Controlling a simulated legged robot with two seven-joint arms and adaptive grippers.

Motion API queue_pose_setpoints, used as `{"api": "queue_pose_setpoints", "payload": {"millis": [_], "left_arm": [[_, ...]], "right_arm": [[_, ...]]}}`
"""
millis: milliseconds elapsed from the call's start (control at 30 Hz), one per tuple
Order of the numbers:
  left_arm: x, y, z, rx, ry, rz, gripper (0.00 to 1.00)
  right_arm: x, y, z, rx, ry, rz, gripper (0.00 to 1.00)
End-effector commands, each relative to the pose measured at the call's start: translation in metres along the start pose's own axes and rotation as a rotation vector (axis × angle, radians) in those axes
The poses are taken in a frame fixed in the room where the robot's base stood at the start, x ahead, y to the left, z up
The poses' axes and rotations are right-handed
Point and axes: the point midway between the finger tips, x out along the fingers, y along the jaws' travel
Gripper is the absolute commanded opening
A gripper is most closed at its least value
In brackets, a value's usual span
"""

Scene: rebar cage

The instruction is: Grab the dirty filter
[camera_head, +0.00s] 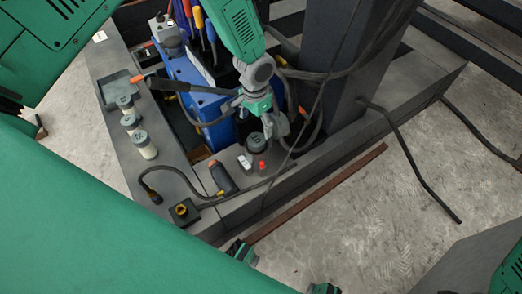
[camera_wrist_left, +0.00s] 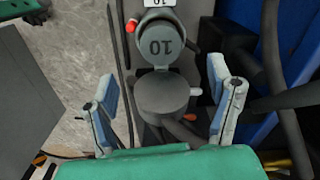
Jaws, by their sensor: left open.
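A dark round canister (camera_head: 257,143) stands on the frame's corner in the head view, and I take it as the filter. In the left wrist view a grey round cap (camera_wrist_left: 161,42) marked "10" adjoins a darker rounded body (camera_wrist_left: 163,94) with a small side tab. My left gripper (camera_head: 264,122) is right by the canister in the head view, partly covering it. In the left wrist view my left gripper (camera_wrist_left: 162,92) is open, with one finger on each side of the dark body and gaps between. Whether the filter is dirty is unclear. My right gripper cannot be made out.
Several pale canisters (camera_head: 145,144) stand on the left beam. A dark post (camera_head: 335,65), loose cables (camera_head: 410,160) and an orange-black tool (camera_head: 223,178) surround the corner.

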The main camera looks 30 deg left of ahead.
Motion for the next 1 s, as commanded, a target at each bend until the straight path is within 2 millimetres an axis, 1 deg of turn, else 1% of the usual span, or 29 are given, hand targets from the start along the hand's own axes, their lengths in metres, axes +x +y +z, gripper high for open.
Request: {"api": "queue_pose_setpoints", "payload": {"millis": [33,100,200,367,433,600,700,800,967,1000], "left_arm": [[0.014,0.0,0.001,0.0,-0.002,0.001,0.75],[0.025,0.0,0.0,0.0,-0.001,0.0,0.75],[0.035,0.0,0.001,-0.001,-0.001,0.0,0.75],[0.041,0.0,0.0,-0.001,0.001,0.0,0.75],[0.048,0.0,0.0,-0.001,0.0,0.001,0.75],[0.074,0.001,-0.003,-0.002,-0.001,0.001,0.75],[0.087,0.0,-0.003,-0.001,-0.001,0.0,0.75],[0.092,0.0,-0.003,-0.001,0.0,0.0,0.75],[0.09,0.001,-0.003,-0.001,0.001,0.0,0.75],[0.09,0.0,-0.003,-0.001,0.001,0.0,0.68]], "right_arm": [[0.006,0.0,0.0,0.0,0.0,0.0,0.36],[0.01,0.0,0.001,0.0,0.0,0.0,0.36],[0.013,0.0,0.001,0.0,0.0,0.0,0.36],[0.015,0.0,0.001,0.0,0.0,0.0,0.36],[0.018,0.0,0.001,0.0,0.0,0.0,0.36],[0.033,0.0,0.002,0.0,0.0,0.0,0.36],[0.038,0.0,0.002,0.0,-0.001,0.0,0.36],[0.04,0.0,0.002,0.0,-0.001,0.0,0.36],[0.038,0.0,0.002,0.0,0.0,0.0,0.36],[0.038,0.0,0.002,0.0,0.0,0.0,0.36]]}}
